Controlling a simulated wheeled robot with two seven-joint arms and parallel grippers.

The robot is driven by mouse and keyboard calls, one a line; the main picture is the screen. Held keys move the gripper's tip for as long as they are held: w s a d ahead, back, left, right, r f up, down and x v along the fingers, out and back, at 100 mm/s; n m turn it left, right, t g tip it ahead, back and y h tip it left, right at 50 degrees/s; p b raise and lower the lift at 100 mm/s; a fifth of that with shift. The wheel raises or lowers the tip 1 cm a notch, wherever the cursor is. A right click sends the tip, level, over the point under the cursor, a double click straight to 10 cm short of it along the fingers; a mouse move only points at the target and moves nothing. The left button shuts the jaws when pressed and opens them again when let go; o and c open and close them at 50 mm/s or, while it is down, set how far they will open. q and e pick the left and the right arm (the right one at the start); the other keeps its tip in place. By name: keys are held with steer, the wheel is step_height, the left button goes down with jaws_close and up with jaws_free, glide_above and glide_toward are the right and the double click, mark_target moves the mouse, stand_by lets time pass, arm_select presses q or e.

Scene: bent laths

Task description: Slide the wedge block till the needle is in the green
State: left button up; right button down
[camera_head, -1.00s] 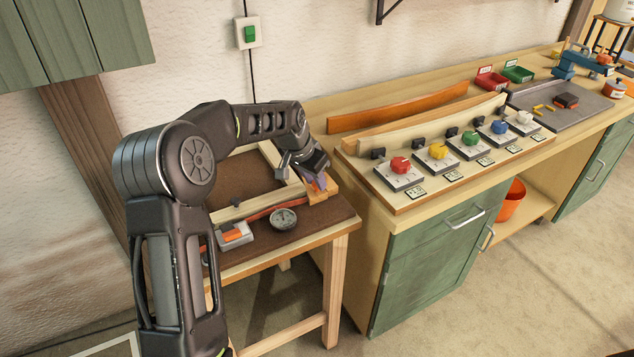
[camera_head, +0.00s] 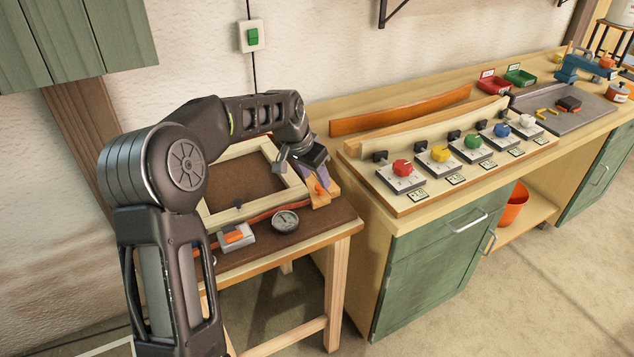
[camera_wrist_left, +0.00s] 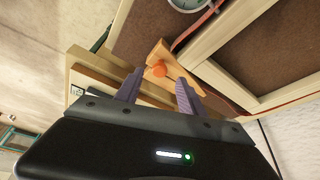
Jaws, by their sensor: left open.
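The wedge block (camera_head: 325,197) is pale orange wood with an orange knob. It lies at the right corner of a wooden frame (camera_head: 235,213) on the small brown-topped table. A red strap (camera_head: 262,214) runs along the frame's front side. A round dial gauge (camera_head: 285,221) sits by the strap; its needle and any green zone are too small to read. My left gripper (camera_head: 316,174) is open just above the wedge block. In the left wrist view the wedge block (camera_wrist_left: 184,62) and its knob (camera_wrist_left: 159,70) show beyond and between the purple fingers, apparently not gripped.
A grey and orange buckle (camera_head: 237,237) sits at the frame's front. The green-fronted bench (camera_head: 430,260) stands close to the right, with a board of coloured knobs (camera_head: 455,165) and bent laths (camera_head: 400,110) on top. A wall switch (camera_head: 251,36) is behind.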

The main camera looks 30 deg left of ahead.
arm_select(q)
steer(key=shift+v, duration=2.15)
